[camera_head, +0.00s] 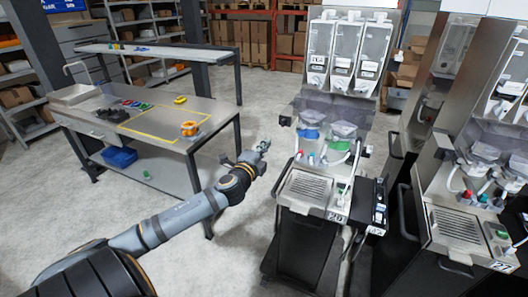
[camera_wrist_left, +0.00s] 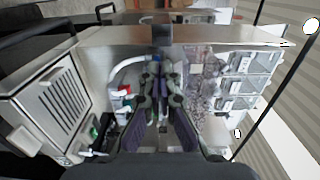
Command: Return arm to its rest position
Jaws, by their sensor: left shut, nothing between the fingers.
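My left arm (camera_head: 185,213) reaches in from the lower left of the head view. Its gripper (camera_head: 264,147) is in the open space between the steel workbench and the nearest dispenser (camera_head: 312,203). In the left wrist view the gripper's two fingers (camera_wrist_left: 162,80) are close together, shut with nothing between them. That view also shows a dispenser behind the fingers, with a slotted drip tray (camera_wrist_left: 62,92) on the left and clear bins (camera_wrist_left: 250,72) on the right. My right gripper is in neither view.
A second dispenser (camera_head: 455,225) stands at the right. Bare concrete floor (camera_head: 250,215) lies between bench and dispensers.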

